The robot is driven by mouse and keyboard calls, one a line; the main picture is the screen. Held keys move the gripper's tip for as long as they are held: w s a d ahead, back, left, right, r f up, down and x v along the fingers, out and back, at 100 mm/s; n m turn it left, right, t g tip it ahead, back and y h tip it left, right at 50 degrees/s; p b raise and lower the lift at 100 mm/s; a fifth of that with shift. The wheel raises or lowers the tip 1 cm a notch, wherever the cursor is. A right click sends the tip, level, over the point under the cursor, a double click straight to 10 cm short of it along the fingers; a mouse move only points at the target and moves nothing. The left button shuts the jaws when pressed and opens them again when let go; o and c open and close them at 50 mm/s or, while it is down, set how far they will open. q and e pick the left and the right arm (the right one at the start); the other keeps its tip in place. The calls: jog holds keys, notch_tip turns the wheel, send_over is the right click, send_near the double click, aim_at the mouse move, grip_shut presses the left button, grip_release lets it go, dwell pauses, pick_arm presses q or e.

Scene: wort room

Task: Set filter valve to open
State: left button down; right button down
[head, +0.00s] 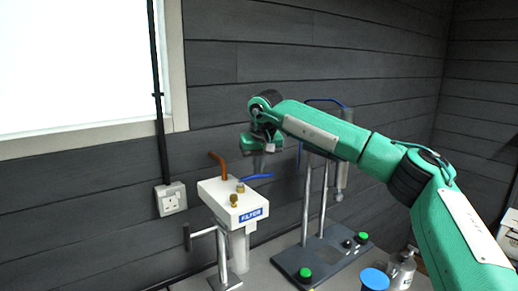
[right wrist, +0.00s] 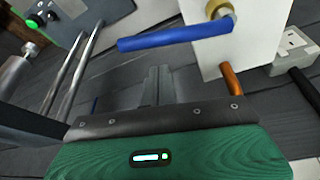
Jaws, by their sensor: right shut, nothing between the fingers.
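The filter valve is a blue lever (head: 256,177) on a brass fitting on top of the white filter housing (head: 218,194), which carries a blue FILTER label. In the right wrist view the blue lever (right wrist: 175,36) extends left from the brass fitting (right wrist: 220,9), beside the white housing (right wrist: 243,50). My right gripper (head: 261,160) is above the lever in the head view, its fingers together and empty. In the right wrist view its fingertips (right wrist: 158,72) are below the lever in the picture, with no clear contact. My left gripper is not in view.
A copper pipe (head: 218,160) rises behind the housing. To the right stands a dark base (head: 325,259) with metal posts and green buttons. A blue-topped container (head: 374,279) is at the front. A wall socket (head: 171,198) is at the left.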

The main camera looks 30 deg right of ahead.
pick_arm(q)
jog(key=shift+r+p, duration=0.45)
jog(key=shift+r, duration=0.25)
pick_arm(e)
jog(key=s, duration=0.1)
jog(key=s+r, duration=0.1)
jog(key=s, duration=0.1)
jog(key=shift+s+a, duration=0.15)
jog(key=shift+a, duration=0.05)
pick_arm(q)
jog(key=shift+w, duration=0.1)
pick_arm(e)
jog(key=shift+f, duration=0.1)
jog(key=shift+s, duration=0.1)
